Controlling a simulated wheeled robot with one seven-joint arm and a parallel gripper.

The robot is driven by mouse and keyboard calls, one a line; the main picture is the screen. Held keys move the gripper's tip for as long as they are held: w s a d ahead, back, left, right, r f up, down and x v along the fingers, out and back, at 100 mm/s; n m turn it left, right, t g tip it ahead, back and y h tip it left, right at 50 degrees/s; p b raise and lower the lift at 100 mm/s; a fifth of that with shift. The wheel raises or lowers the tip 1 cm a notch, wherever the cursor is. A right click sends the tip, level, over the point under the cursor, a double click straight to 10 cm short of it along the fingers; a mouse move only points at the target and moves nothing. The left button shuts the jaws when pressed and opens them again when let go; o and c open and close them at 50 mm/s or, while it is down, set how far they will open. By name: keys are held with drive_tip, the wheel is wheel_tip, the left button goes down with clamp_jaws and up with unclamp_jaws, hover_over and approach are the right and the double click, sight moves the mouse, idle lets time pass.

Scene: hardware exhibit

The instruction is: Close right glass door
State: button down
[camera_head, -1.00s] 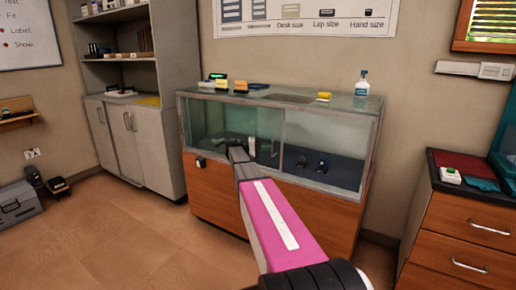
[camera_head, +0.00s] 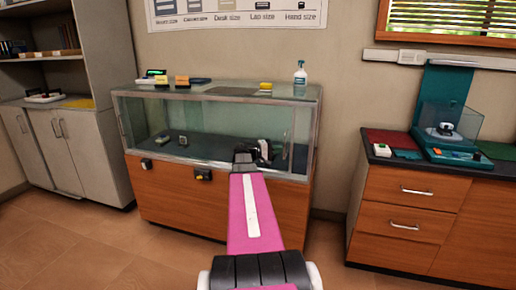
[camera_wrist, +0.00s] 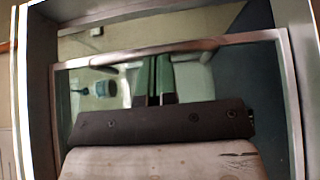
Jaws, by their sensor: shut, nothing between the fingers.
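The glass display case (camera_head: 203,92) stands on an orange wooden base against the wall, with grey framing and a glass front. A clear glass pane (camera_head: 215,125) shows across its front; a faint vertical edge lies near its right end. I cannot tell how far the right glass door is slid. My gripper (camera_head: 245,157) is in front of the case's lower front, right of its middle. In the wrist view my gripper (camera_wrist: 155,80) shows two greenish fingers side by side, shut and empty, with framed glass around them. Contact with the door cannot be told.
A spray bottle (camera_head: 300,76) and a yellow item (camera_head: 265,87) stand on the case top. A drawer cabinet (camera_head: 410,205) stands to the right and a grey cabinet (camera_head: 60,150) to the left. Floor at left is clear.

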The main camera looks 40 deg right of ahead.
drive_tip(key=s+d, duration=0.5)
drive_tip(key=s, duration=0.2)
drive_tip(key=shift+d, duration=0.3)
drive_tip(key=shift+s, duration=0.15)
drive_tip(key=w+d+v, duration=0.1)
drive_tip(key=w+v, duration=0.2)
drive_tip(key=v, duration=1)
